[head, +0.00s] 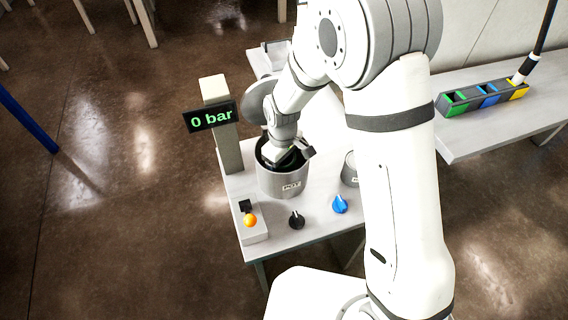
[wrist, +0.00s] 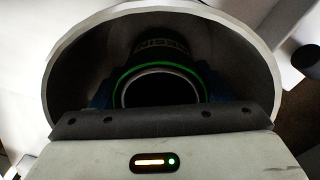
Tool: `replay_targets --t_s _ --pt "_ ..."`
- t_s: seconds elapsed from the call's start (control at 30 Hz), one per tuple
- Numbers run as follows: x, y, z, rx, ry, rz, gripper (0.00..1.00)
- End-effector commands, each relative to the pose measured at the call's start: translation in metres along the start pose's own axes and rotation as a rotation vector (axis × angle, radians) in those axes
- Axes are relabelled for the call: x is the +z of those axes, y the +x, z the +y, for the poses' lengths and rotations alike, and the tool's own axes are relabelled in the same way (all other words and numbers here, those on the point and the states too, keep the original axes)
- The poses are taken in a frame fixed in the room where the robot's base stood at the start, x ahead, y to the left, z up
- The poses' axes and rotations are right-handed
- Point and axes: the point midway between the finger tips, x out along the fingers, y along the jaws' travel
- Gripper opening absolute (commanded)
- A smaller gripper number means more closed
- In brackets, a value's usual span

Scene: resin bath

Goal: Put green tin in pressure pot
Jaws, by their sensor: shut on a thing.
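The pressure pot (head: 284,185) is a grey cylinder marked "POT" on the small table, with its top open. My gripper (head: 283,156) reaches down into its mouth. In the wrist view the pot's pale rim (wrist: 262,50) surrounds a dark inside. The green tin (wrist: 160,68), dark with a green ring and "RESIN" lettering, is inside the pot's opening. My gripper (wrist: 158,92) is shut on it, with bluish finger pads on both sides. The tin's base is hidden, so I cannot tell whether it touches the pot floor.
A post with a "0 bar" display (head: 211,117) stands left of the pot. A round grey disc (head: 259,101) is behind it. An orange button (head: 250,220), black knob (head: 297,220) and blue knob (head: 340,204) are in front. A grey container (head: 350,169) stands right.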

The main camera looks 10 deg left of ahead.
Motion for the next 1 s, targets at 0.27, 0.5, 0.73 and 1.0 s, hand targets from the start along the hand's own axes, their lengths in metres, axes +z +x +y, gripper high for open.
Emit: replay_targets --t_s 0.27,0.5,0.73,1.0 --pt "0.0 0.009 0.0 0.001 0.001 0.002 0.34" --pt "0.001 0.012 0.001 0.0 0.001 0.0 0.76" --pt "0.001 0.012 0.001 0.0 0.002 0.0 0.79" --pt "0.0 -0.013 0.002 0.003 0.002 0.005 0.79"
